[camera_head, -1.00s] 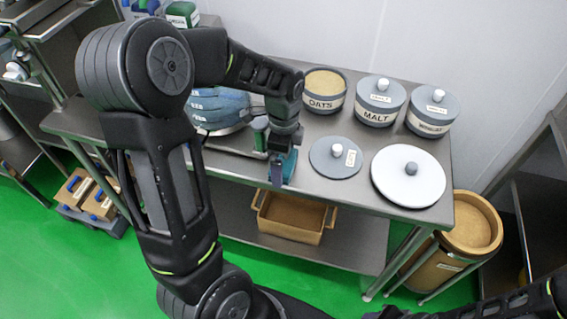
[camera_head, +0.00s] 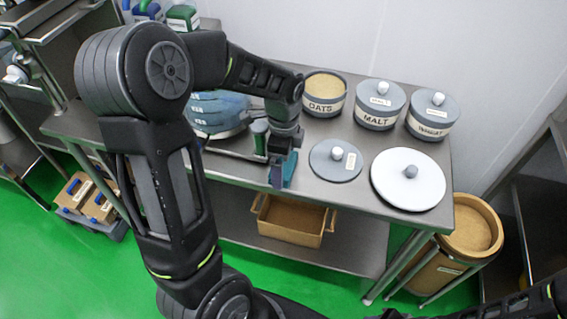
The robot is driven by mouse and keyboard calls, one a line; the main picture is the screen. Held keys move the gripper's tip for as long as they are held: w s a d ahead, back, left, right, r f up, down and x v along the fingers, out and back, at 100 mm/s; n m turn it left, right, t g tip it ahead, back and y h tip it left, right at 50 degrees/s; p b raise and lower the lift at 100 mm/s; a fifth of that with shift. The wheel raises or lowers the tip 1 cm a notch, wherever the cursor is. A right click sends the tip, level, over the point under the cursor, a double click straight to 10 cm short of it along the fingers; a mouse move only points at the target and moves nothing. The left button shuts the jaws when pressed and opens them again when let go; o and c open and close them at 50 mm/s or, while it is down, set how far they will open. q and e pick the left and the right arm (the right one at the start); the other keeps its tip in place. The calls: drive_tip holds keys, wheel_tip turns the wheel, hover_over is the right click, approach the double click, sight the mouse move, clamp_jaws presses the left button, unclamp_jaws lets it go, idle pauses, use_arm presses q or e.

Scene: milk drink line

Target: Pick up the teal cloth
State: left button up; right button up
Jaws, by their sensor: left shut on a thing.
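The teal cloth (camera_head: 289,168) shows as a small strip at the front edge of the steel table, just left of the grey lid. My left gripper (camera_head: 281,172) points down there and is shut on the cloth. Its fingers and wrist hide much of the cloth, and I cannot tell whether the cloth still touches the table. My right gripper is not in view; only part of a dark arm shows at the bottom right.
The open oats pot (camera_head: 324,92), malt pot (camera_head: 379,104) and another lidded pot (camera_head: 432,115) stand behind. A grey lid (camera_head: 336,160) and a white lid (camera_head: 408,178) lie close on the right. A blue-grey stack (camera_head: 216,111) stands left. A brown bin (camera_head: 291,220) sits on the lower shelf.

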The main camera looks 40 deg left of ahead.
sight(284, 163)
use_arm(q)
wheel_tip(284, 163, up, 18)
drive_tip(key=b, duration=0.1)
idle(0.4)
drive_tip(key=shift+f, duration=0.1)
